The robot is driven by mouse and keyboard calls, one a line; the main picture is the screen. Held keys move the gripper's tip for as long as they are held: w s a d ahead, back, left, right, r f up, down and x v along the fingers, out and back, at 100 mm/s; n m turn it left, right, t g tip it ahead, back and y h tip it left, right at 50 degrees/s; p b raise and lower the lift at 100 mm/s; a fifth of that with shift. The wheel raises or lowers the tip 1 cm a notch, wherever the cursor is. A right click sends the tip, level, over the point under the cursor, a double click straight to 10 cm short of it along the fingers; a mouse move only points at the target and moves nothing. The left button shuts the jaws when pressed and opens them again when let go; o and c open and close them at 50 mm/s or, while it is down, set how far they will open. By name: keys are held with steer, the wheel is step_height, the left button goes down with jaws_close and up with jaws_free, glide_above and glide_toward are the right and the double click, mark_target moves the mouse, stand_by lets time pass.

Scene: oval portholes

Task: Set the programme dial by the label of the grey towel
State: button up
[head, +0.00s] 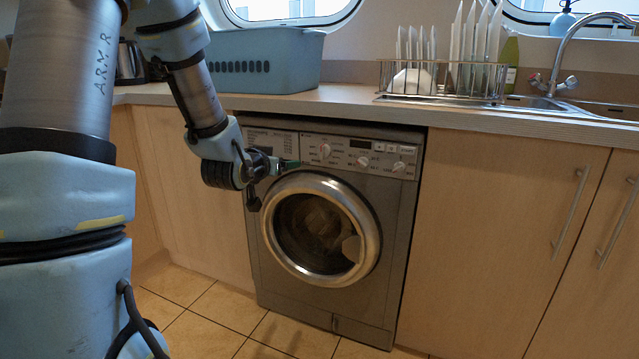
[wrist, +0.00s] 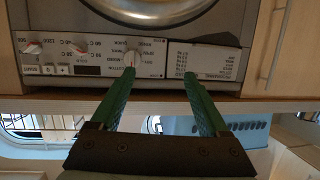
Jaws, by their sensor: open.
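The washing machine (head: 310,290) has a control panel with a programme dial (head: 325,150), a pale round knob with a red mark. In the wrist view, where the panel appears upside down, this dial (wrist: 131,58) is just beyond the tip of the left finger. My gripper (head: 288,164) is open and empty in front of the panel. In the wrist view its green fingers (wrist: 159,73) are spread, with the right tip below the printed programme list (wrist: 200,62). The dial's exact setting is too small to read. I see no grey towel or its label; the laundry behind the door glass looks brownish and dark.
Two more dials (head: 364,161) (head: 399,167) and a dark display (head: 360,144) are on the panel's right. The round door (head: 372,235) is shut below. The worktop edge (head: 440,114) overhangs above, carrying a blue basket (head: 262,62) and a dish rack (head: 440,80). The floor in front is clear.

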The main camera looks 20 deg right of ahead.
mark_target(321, 152)
steer(key=w+d+h+b, duration=0.1)
steer(key=w+d, duration=0.1)
steer(key=d, duration=0.2)
steer(key=w+d+h+b, duration=0.1)
steer(key=w+d, duration=0.2)
steer(key=d, duration=0.1)
steer(key=w+d+f+m+t+h+b, duration=0.1)
steer(key=w+d, duration=0.1)
steer(key=d, duration=0.2)
steer(key=shift+w+d+f+h+b, duration=0.1)
steer(key=shift+w+d+h+b, duration=0.2)
steer(key=shift+d+b, duration=0.1)
jaws_close()
stand_by(0.3)
